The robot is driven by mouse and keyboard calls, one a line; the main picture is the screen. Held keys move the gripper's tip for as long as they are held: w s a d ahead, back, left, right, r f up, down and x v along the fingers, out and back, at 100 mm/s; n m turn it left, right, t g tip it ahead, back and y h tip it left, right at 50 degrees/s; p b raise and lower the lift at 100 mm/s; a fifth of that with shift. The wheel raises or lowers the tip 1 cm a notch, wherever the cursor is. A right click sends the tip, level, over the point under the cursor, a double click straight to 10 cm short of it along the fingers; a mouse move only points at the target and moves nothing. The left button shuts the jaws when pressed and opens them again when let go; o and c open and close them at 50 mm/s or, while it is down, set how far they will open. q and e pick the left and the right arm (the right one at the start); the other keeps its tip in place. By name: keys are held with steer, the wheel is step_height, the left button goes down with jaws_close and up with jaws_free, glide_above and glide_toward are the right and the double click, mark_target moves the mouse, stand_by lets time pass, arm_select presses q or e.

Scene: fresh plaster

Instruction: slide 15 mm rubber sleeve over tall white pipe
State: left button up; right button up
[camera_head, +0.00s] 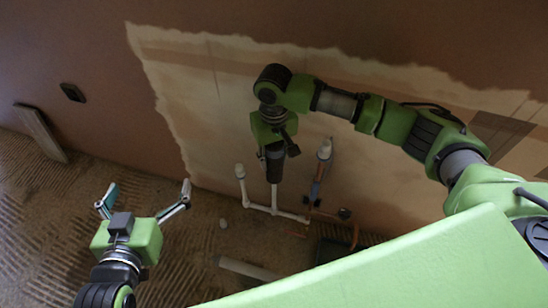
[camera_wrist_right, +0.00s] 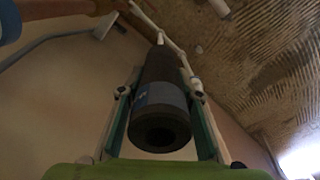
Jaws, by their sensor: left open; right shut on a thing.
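My right gripper (camera_head: 274,148) points down and is shut on a dark rubber sleeve (camera_head: 274,167), held upright near the wall. In the right wrist view the sleeve (camera_wrist_right: 160,105) sits between the fingers, its open near end facing the camera and a grey-blue label on its side. A white pipe (camera_head: 274,197) rises from the floor pipework right below the sleeve and lines up with it. Its top is hidden, so I cannot tell how far the sleeve is around it. My left gripper (camera_head: 146,197) is open and empty at the lower left, away from the pipes.
A shorter white pipe with a cap (camera_head: 240,172) stands left of the sleeve. A capped pipe (camera_head: 324,150) with copper pipework stands to the right. A loose pipe (camera_head: 247,268) lies on the ridged floor. A board (camera_head: 40,132) leans on the left wall.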

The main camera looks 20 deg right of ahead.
steer(key=shift+f, duration=2.3)
steer(key=o, duration=0.8)
steer(key=shift+c, duration=0.2)
steer(key=shift+o, duration=0.4)
steer(key=o, duration=0.7)
